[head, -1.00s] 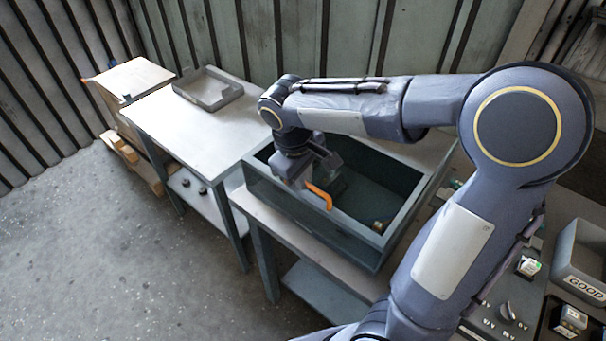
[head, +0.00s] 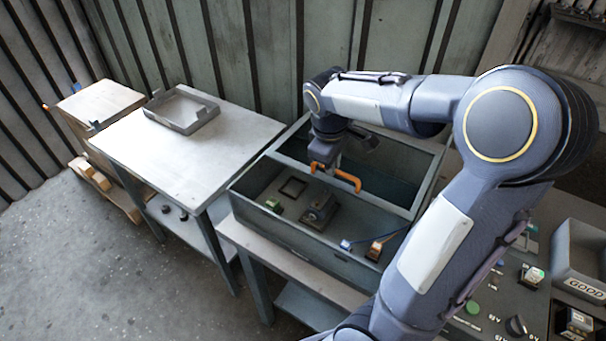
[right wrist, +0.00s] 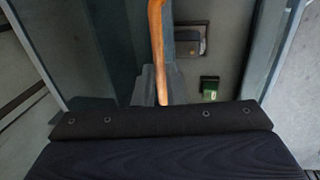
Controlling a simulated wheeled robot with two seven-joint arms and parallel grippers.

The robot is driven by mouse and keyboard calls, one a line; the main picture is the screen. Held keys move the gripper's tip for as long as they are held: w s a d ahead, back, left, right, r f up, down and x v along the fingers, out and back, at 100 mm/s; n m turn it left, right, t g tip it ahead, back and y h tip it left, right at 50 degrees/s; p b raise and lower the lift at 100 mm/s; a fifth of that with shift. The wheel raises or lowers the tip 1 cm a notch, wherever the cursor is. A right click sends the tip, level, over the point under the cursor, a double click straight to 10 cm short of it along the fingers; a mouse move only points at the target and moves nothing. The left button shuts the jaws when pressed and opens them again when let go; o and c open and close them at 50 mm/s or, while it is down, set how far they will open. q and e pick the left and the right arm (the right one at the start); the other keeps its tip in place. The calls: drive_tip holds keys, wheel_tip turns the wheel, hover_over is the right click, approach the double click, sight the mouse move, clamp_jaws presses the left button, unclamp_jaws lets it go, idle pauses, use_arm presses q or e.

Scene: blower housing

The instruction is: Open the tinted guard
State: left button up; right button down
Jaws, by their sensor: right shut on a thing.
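The blower housing is an open grey-green box (head: 300,247) on a bench. I cannot tell whether the guard is slid back or tilted up. My right gripper (head: 325,167) is shut on the handle, which also shows in the right wrist view (right wrist: 157,45); its fingers are partly hidden there. The front part of the box is uncovered and shows a dark block (head: 320,213) and a green part (head: 273,206). My left gripper is not in view.
A blue-tipped part (head: 346,244) and an orange-and-white part (head: 376,248) sit in the box's front right. A table (head: 160,150) with a grey tray (head: 183,112) stands left. A grey bin marked GOOD (head: 578,262) and a control panel (head: 490,310) stand right.

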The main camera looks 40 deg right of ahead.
drive_tip(key=p, duration=0.1)
hover_over(348, 160)
drive_tip(key=shift+w+d, duration=0.1)
idle(0.3)
drive_tip(key=c, duration=1.5)
unclamp_jaws()
drive_tip(key=shift+r, duration=0.1)
drive_tip(key=r, duration=0.2)
drive_tip(key=a+r, duration=0.1)
drive_tip(key=r, duration=0.4)
drive_tip(key=shift+s+a+r+b, duration=0.25)
drive_tip(key=shift+s+b, duration=0.1)
